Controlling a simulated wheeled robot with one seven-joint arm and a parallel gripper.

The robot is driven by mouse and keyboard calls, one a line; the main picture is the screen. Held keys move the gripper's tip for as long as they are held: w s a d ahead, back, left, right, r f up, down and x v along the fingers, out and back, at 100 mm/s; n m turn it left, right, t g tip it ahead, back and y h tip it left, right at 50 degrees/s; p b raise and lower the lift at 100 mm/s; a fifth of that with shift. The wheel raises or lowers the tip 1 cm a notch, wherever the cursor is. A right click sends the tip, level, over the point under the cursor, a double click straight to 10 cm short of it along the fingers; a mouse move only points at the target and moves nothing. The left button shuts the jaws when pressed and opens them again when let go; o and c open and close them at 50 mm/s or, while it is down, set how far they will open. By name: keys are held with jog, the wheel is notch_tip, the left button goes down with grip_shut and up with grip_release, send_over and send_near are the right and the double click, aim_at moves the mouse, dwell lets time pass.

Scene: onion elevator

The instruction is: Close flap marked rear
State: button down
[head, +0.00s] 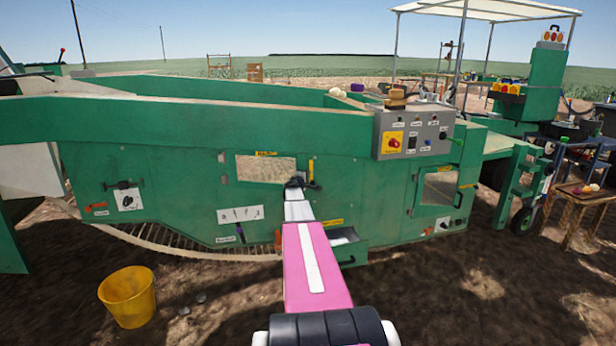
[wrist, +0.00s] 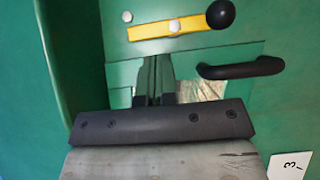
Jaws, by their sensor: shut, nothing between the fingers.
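The green machine side has a framed window panel (head: 265,169) with a small yellow label above it. A second windowed flap (head: 437,188) sits further right, with a yellow label beside it. The labels are too small to read, so I cannot tell which flap is marked rear. My gripper (head: 296,186) is at the lower right corner of the first panel. In the wrist view my gripper (wrist: 155,98) is shut and empty, pointing at a green panel with a black handle (wrist: 240,68). Above the handle is a yellow latch (wrist: 172,27) with a black knob (wrist: 220,14). Contact is unclear.
A grey control box (head: 412,133) juts out at upper right. A small drawer-like bin (head: 345,242) stands out below my gripper. A yellow bucket (head: 128,297) is on the ground at left. A wooden stand (head: 577,208) is at far right. Ground in front right is clear.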

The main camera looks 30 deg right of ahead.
jog(key=s+a, duration=0.3)
jog(key=s, duration=0.8)
jog(key=s+a+f+m+g+y, duration=0.2)
jog(key=s+a, duration=0.8)
jog(key=a, duration=0.6)
jog(key=s+a+f+m+g+y, duration=0.3)
jog(key=s+a, duration=0.7)
jog(key=a, duration=0.7)
jog(key=s+a+f+m+g+y, duration=0.2)
jog(key=s+a+f+g+y, duration=0.4)
jog(key=a, duration=1)
jog(key=s+f+y, duration=0.3)
jog(key=s, duration=0.2)
jog(key=shift+a+f+m, duration=0.3)
jog(key=shift+m, duration=0.1)
